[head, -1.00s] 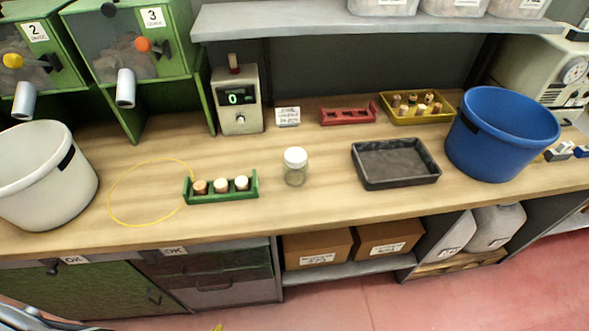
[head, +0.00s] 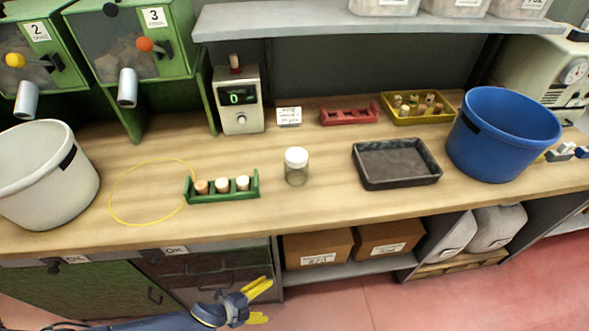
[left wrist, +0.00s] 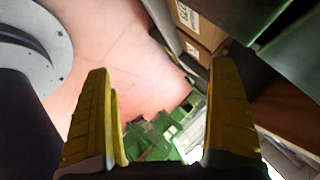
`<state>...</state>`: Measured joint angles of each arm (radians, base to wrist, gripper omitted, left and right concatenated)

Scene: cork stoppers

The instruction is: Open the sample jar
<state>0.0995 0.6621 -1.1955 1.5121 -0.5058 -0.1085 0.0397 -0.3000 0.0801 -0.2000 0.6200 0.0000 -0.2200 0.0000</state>
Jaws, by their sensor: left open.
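The sample jar (head: 296,167) is a small clear jar with a white lid on it. It stands upright in the middle of the wooden bench in the head view. My left gripper (head: 262,302) has yellow fingers and is low in front of the bench, below the worktop edge and well apart from the jar. In the left wrist view its fingers (left wrist: 162,125) are spread with nothing between them. The jar cannot be made out in the left wrist view. My right gripper is not in view.
A green rack (head: 222,197) with three stoppers stands left of the jar, beside a yellow ring (head: 112,200). A dark tray (head: 397,182) and blue bucket (head: 505,135) are right. A white bucket (head: 40,175) is far left. Bench around the jar is clear.

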